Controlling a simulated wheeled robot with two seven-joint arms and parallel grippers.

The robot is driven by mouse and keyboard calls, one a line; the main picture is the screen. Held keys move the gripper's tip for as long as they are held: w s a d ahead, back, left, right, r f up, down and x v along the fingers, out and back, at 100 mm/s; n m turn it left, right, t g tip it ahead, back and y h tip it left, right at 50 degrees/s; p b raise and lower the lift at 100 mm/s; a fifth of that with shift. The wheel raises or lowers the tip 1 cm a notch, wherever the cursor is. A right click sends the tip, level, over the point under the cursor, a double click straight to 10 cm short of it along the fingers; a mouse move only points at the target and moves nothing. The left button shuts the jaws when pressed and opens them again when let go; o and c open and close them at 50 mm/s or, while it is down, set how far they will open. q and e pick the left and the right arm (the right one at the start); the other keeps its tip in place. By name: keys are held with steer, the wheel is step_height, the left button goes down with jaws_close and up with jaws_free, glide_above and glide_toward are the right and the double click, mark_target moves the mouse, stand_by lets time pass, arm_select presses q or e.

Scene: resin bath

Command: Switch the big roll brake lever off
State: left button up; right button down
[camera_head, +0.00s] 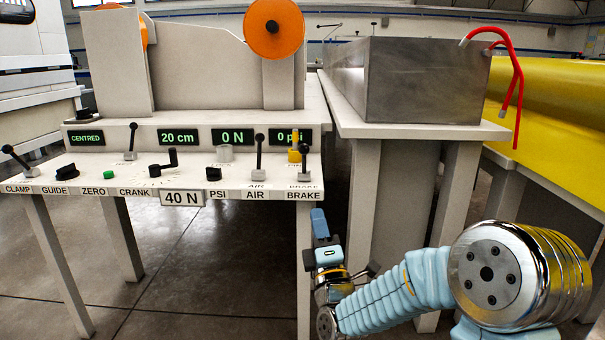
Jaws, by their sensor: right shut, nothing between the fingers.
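The brake lever (304,162) is a short dark lever with a black knob. It stands roughly upright at the right end of the white control panel (230,173), above the label BRAKE. Small lettering behind its base is too blurred to read fully. My right gripper (318,217) is shut and empty. It points up, below and slightly right of the panel's right front corner, apart from the lever. My left gripper is not in view.
The air lever (259,152) stands just left, and a yellow knob (294,155) sits close behind the brake lever. A crank (165,160) and other controls lie further left. A steel bath (425,80) with red hoses (519,75) stands right. Floor shows below the panel.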

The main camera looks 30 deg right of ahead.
mark_target(305, 161)
steer(key=p+x, duration=0.1)
steer(key=x, duration=1.3)
